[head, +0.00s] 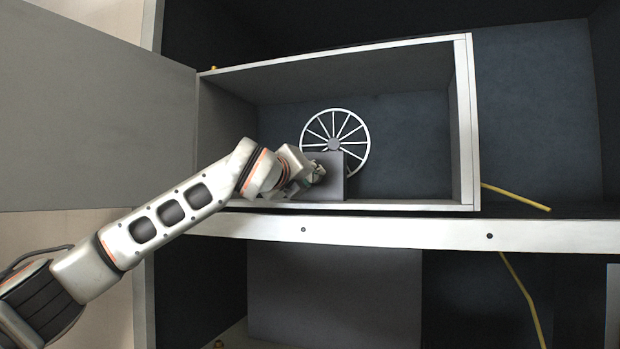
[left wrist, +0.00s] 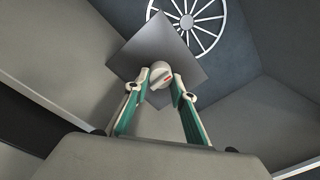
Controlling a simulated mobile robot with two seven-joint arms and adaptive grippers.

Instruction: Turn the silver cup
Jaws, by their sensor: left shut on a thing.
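The silver cup (left wrist: 161,74) is a small round pale knob with a red mark, on the face of a grey square block (left wrist: 170,40). My left gripper (left wrist: 159,86) has one green-and-white finger on each side of the cup and is shut on it. In the head view my left gripper (head: 314,173) reaches into the open cabinet, at the left side of the grey block (head: 333,188). There the gripper hides the cup. My right gripper is not in view.
A white spoked wheel (head: 363,148) stands behind the block. The open cabinet (head: 464,120) has pale walls around the block, with free room at right. A large grey door panel (head: 90,110) is at left. Yellow cables (head: 515,197) hang at right.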

